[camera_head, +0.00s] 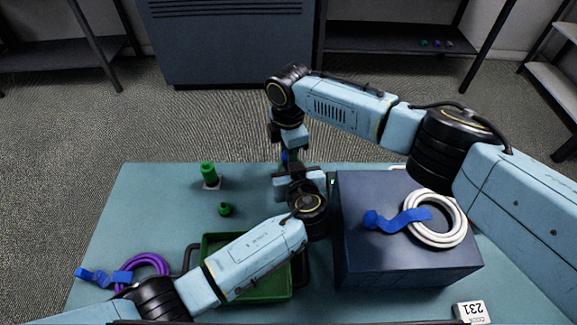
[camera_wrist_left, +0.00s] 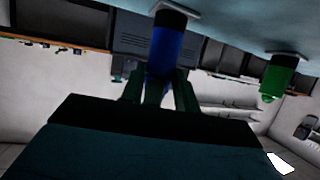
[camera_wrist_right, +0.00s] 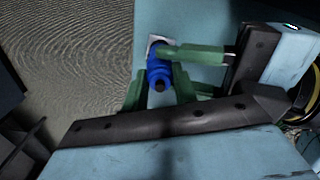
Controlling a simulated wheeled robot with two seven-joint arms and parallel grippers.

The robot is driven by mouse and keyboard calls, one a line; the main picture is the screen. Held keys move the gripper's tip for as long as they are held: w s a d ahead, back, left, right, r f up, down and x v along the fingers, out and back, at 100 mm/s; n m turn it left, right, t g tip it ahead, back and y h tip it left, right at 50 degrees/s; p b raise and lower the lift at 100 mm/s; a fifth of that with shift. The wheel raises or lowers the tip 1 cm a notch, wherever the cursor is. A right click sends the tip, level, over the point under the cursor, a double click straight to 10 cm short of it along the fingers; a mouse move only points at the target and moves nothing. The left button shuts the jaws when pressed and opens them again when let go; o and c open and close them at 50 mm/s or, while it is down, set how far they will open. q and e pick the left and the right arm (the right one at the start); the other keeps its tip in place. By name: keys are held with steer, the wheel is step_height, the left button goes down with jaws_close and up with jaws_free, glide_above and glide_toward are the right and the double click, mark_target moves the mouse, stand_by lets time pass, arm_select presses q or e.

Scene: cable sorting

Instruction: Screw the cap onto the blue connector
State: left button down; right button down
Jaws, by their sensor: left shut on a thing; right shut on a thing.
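The blue connector (camera_wrist_left: 168,48) stands on a small pale base at the back of the table, and its lower part is dark in the left wrist view. My left gripper (camera_wrist_left: 158,88) is shut on it from the side. My right gripper (camera_wrist_right: 158,92) reaches down from above and is shut on the blue cap (camera_wrist_right: 160,72) at the connector's top. The left gripper's green fingers also show beside the connector in the right wrist view. In the head view both arms hide most of the blue connector (camera_head: 285,156). I cannot tell how far the cap is seated.
A green connector (camera_head: 208,171) stands to the left, with a small green cap (camera_head: 225,209) in front. A green tray (camera_head: 262,288) lies under my left arm. A dark blue box (camera_head: 400,262) holds a white cable coil (camera_head: 450,240). A purple cable (camera_head: 148,260) lies front left.

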steer(key=m, duration=0.3)
steer(key=c, duration=1.1)
jaws_free()
steer(key=shift+r, duration=0.1)
steer(key=shift+r, duration=2.15)
steer(key=shift+c, duration=0.3)
